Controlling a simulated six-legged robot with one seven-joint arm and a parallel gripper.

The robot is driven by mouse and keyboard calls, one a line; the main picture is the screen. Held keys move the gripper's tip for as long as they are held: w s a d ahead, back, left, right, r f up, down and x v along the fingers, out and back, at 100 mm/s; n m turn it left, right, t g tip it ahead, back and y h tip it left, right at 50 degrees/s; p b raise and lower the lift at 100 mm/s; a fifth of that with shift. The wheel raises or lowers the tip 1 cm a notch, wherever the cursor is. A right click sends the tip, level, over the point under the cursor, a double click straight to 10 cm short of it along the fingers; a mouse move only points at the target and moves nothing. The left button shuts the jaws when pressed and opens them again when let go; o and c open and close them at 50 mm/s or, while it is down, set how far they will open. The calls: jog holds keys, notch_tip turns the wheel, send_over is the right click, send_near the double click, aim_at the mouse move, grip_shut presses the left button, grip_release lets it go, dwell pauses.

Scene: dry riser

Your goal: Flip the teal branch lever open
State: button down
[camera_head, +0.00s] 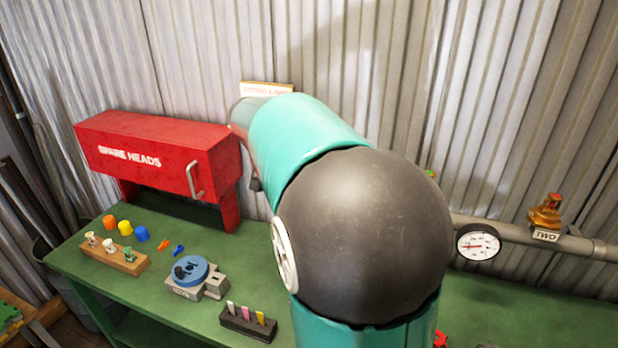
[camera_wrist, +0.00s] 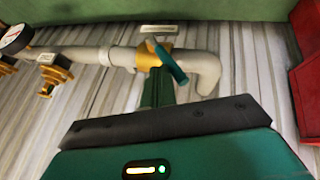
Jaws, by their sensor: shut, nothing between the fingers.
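The teal branch lever (camera_wrist: 168,62) shows in the wrist view, where the place appears upside down. It sits on a gold valve body (camera_wrist: 146,60) on the grey pipe and slants across the pipe's line. My gripper (camera_wrist: 156,72) has its dark green fingers together and empty, pointing at the valve, with the tips overlapping its edge in the picture. The lever lies just beside the tips; I cannot tell whether they touch. In the head view my arm hides the lever, this valve and my gripper.
A grey pipe (camera_wrist: 90,54) runs along the corrugated wall, with valve TWO (camera_head: 545,212) and a gauge (camera_head: 478,243). A red SPARE HEADS box (camera_head: 150,150) stands left on the green bench (camera_head: 500,310). A blue round fixture (camera_head: 190,272) and a dark holder (camera_head: 248,322) stand in front.

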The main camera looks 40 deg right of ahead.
jog(key=w+a+f+n+g+h, duration=0.2)
jog(key=w+f+g+h, duration=0.2)
jog(key=f+g, duration=0.1)
jog(key=shift+w+a+f+g, duration=0.2)
jog(key=shift+f+g, duration=0.2)
jog(key=shift+g, duration=0.2)
jog(key=shift+f, duration=0.15)
dwell(0.4)
jog(key=s+r+v, duration=0.1)
jog(key=r+v, duration=0.1)
jog(key=v, duration=1)
jog(key=shift+d+r, duration=0.25)
jog(key=shift+d, duration=0.05)
